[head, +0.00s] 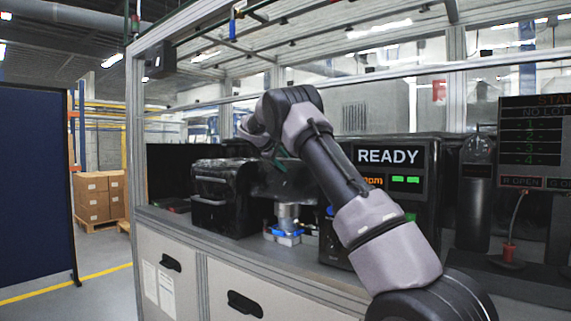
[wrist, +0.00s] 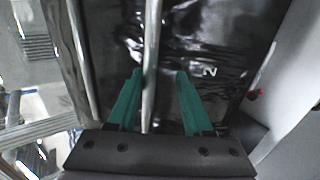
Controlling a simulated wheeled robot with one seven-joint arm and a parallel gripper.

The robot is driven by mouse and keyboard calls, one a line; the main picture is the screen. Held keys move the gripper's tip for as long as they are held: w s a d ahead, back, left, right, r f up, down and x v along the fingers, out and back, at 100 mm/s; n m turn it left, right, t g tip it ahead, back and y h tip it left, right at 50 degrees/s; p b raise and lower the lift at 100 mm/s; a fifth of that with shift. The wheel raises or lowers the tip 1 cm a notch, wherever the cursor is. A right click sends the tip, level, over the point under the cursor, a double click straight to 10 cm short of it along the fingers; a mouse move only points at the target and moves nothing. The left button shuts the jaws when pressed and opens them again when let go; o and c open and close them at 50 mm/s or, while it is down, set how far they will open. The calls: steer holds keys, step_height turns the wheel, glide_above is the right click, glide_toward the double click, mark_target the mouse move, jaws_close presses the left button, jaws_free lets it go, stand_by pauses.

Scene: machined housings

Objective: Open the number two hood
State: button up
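A black glossy hood (head: 262,180) covers a machine on the bench, behind and beside my forearm. In the wrist view a dark shiny panel (wrist: 205,45) fills the middle, with a pale letter-like mark. A pale metal bar (wrist: 152,45) runs down that view between my fingers, nearer the left one. In the head view the gripper (head: 282,164) is mostly hidden by my wrist, close to the hood.
A black box-like unit (head: 212,195) stands at the left. A metal cylinder with a blue-and-white fixture (head: 287,235) stands below my arm. A unit with a READY screen (head: 388,157) stands behind my arm. A status board (head: 537,140) and black cylinder (head: 474,195) are at right. Frame posts surround the bench.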

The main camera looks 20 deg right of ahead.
steer(key=shift+a, duration=0.1)
steer(key=w+d+r+v, duration=0.1)
steer(key=r+v, duration=0.1)
steer(key=v, duration=1)
stand_by(0.9)
steer(key=shift+d+r, duration=0.1)
steer(key=shift+r, duration=0.05)
stand_by(0.3)
steer(key=s+d+m+g+y, duration=0.1)
steer(key=s+d+m+y, duration=0.2)
steer(key=s, duration=0.8)
steer(key=s+d+m+y, duration=0.2)
steer(key=s+d+y, duration=0.2)
steer(key=s, duration=0.8)
steer(key=s+a+f+m+y, duration=0.1)
steer(key=s+f, duration=0.3)
steer(key=s, duration=0.5)
steer(key=s+a+f+m+t+y, duration=0.1)
steer(key=s+a+f+m, duration=0.2)
steer(key=s, duration=0.6)
steer(key=s+a+f+m+y, duration=0.2)
steer(key=s+a+f, duration=0.1)
steer(key=s, duration=0.6)
steer(key=shift+f+t, duration=0.3)
steer(key=shift+f, duration=0.5)
